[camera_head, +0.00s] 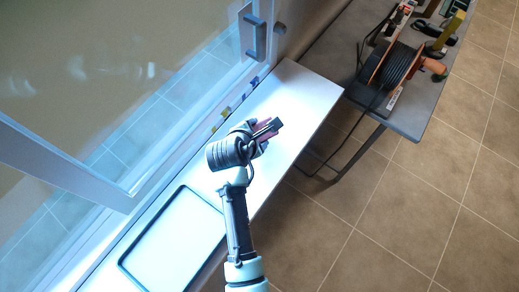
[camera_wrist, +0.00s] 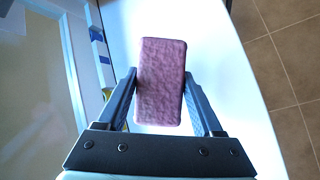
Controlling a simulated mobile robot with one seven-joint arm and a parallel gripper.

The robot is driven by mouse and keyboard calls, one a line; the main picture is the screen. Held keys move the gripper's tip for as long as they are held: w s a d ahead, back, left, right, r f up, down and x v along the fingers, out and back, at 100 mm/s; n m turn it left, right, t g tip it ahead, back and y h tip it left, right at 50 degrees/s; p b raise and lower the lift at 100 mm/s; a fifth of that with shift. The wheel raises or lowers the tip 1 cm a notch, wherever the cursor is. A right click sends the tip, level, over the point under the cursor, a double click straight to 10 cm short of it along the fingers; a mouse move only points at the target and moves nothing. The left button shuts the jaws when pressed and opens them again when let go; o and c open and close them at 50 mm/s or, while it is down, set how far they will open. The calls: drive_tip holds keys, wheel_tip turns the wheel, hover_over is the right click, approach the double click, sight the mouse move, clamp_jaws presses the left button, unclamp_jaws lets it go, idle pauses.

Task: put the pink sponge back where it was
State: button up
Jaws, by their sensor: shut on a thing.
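The pink sponge (camera_wrist: 160,82) is a dusky pink rectangular block. In the wrist view it lies between the two fingers of my gripper (camera_wrist: 160,100), which are shut on its sides. In the head view my gripper (camera_head: 266,136) is over the white sill, and only a small pink part of the sponge (camera_head: 264,144) shows beside it. The white sill (camera_head: 296,92) runs along the window. I cannot tell whether the sponge touches the sill or is held just above it.
A dark-rimmed tray (camera_head: 176,243) lies on the sill nearer to me. Small blue and yellow items (camera_head: 226,112) lie by the window frame. A grey table (camera_head: 402,118) with a cable reel (camera_head: 392,66) and tools stands at the right. The sill's far end is bare.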

sight(258, 129)
drive_tip(key=r+g, duration=0.1)
drive_tip(key=r, duration=0.1)
drive_tip(key=s+r+n+g+h+p, duration=0.1)
drive_tip(key=r, duration=0.1)
drive_tip(key=s+r+g+h+p, duration=0.1)
drive_tip(key=r+g, duration=0.1)
drive_tip(key=shift+s+r+n, duration=0.1)
drive_tip(key=shift+r+n, duration=0.1)
drive_tip(key=shift+n, duration=0.1)
drive_tip(key=shift+s+d+f, duration=0.1)
drive_tip(key=shift+s, duration=0.1)
wheel_tip(258, 129, down, 9)
drive_tip(key=shift+f+p, duration=0.2)
drive_tip(key=shift+p, duration=0.3)
drive_tip(key=shift+f, duration=0.1)
drive_tip(key=o, duration=1.2)
